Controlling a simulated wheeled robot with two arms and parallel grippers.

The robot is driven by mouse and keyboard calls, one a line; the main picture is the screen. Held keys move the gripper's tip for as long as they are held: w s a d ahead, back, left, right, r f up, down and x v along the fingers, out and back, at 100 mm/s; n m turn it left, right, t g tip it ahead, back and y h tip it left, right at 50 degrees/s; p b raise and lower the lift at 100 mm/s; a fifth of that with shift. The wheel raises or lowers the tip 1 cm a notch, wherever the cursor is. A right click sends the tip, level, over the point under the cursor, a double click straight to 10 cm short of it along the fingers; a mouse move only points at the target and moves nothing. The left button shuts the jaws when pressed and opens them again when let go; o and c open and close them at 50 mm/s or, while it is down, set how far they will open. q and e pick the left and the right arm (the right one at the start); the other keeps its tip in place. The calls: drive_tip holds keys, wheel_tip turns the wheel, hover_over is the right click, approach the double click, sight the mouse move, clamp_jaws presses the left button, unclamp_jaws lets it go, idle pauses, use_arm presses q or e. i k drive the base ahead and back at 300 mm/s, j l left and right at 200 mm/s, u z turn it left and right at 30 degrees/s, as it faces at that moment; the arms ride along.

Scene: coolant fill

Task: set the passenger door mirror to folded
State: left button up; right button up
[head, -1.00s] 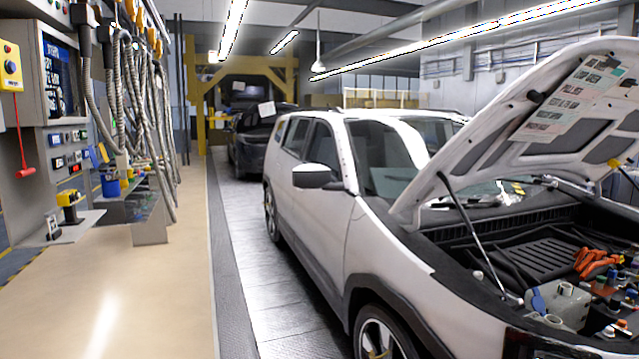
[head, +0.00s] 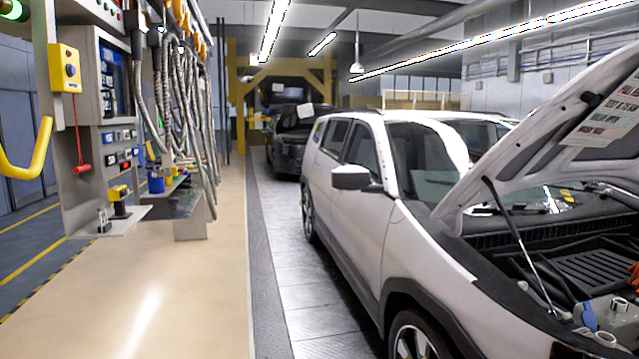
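The white car (head: 400,230) stands at the right with its hood raised. Its door mirror (head: 350,178) is on the side facing the walkway, with a light grey housing. The mirror sticks out from the door, below the front side window, and looks unfolded. The far side's mirror cannot be made out. Neither of my grippers is in view, so whether they are open or shut does not show.
A clear tan walkway (head: 140,290) and a grey floor strip (head: 268,290) run along the car. A tool station (head: 105,130) with hanging hoses (head: 190,110) stands left. A curved yellow rail (head: 40,150) is at the left edge. A dark car (head: 290,135) stands behind.

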sight(349, 178)
drive_tip(key=i+u, duration=0.3)
drive_tip(key=i, duration=3.25)
drive_tip(key=i+j+z, duration=0.1)
drive_tip(key=i+z, duration=0.35)
drive_tip(key=i, duration=0.2)
